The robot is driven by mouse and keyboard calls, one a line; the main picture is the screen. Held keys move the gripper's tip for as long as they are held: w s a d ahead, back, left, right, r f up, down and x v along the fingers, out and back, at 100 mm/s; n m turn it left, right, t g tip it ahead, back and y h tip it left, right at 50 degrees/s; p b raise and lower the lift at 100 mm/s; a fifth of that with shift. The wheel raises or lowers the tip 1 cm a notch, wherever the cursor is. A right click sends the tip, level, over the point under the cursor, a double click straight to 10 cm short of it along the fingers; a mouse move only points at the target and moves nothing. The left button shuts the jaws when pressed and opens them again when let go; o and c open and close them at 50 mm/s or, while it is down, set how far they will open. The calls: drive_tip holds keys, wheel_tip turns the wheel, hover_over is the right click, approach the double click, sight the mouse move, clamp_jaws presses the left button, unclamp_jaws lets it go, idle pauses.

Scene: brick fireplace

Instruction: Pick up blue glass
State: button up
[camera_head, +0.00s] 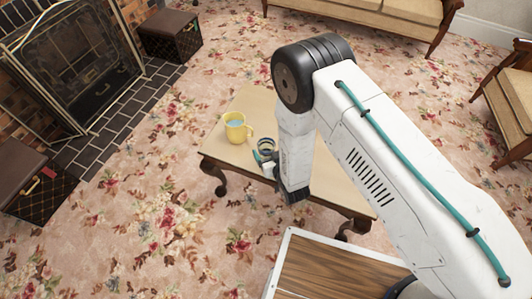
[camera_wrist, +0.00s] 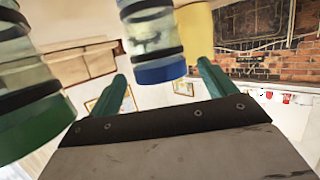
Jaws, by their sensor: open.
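In the wrist view, a clear glass with dark bands and a blue end (camera_wrist: 160,70) lines up with the gap between my teal fingers. Its blue end is near the fingertips; I cannot tell whether they touch. A similar glass with a green end (camera_wrist: 30,125) is at the left, outside the left finger. My gripper (camera_wrist: 161,75) is open with nothing clamped. In the head view, my gripper (camera_head: 264,158) is low over the wooden table (camera_head: 228,155), beside a banded glass (camera_head: 266,144). My arm hides part of the tabletop, and the green-ended glass cannot be made out there.
A yellow mug (camera_head: 235,127) stands on the table, left of the banded glass; a yellow shape in the wrist view (camera_wrist: 197,32) looks like it. The fireplace (camera_head: 75,65) is at upper left, with dark boxes nearby. Flowered carpet surrounds the table. A sofa (camera_head: 375,14) stands behind.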

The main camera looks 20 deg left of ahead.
sight(264, 142)
drive_tip(key=x, duration=0.5)
drive_tip(key=shift+f, duration=0.2)
drive_tip(key=c, duration=1.1)
drive_tip(key=shift+c, duration=0.2)
drive_tip(key=shift+r, duration=0.15)
